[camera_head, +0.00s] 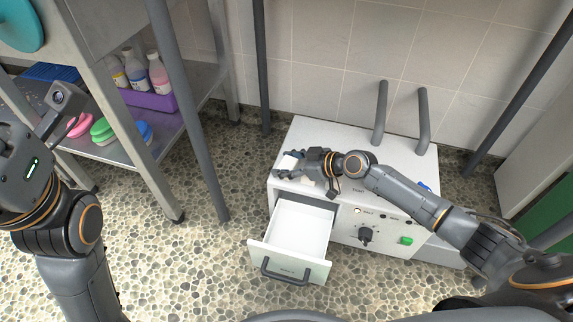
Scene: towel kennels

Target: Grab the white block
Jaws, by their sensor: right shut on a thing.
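The white block (289,161) is a small pale piece at the left end of the top of a white cabinet (320,135). My right gripper (288,166) reaches in from the right, low over the cabinet top, and is shut on the white block. Its dark fingers cover part of the block. I cannot tell whether the block still touches the top. My left arm stands at the left edge of the view, and its fingertips are out of the picture.
An open, empty drawer (290,258) juts from the cabinet front. Grey upright bars (381,112) rise at the cabinet's back. A metal shelf unit (150,150) on the left holds bottles (158,73) in a purple bin (150,99) and coloured brushes (102,130). Pebbled floor lies between.

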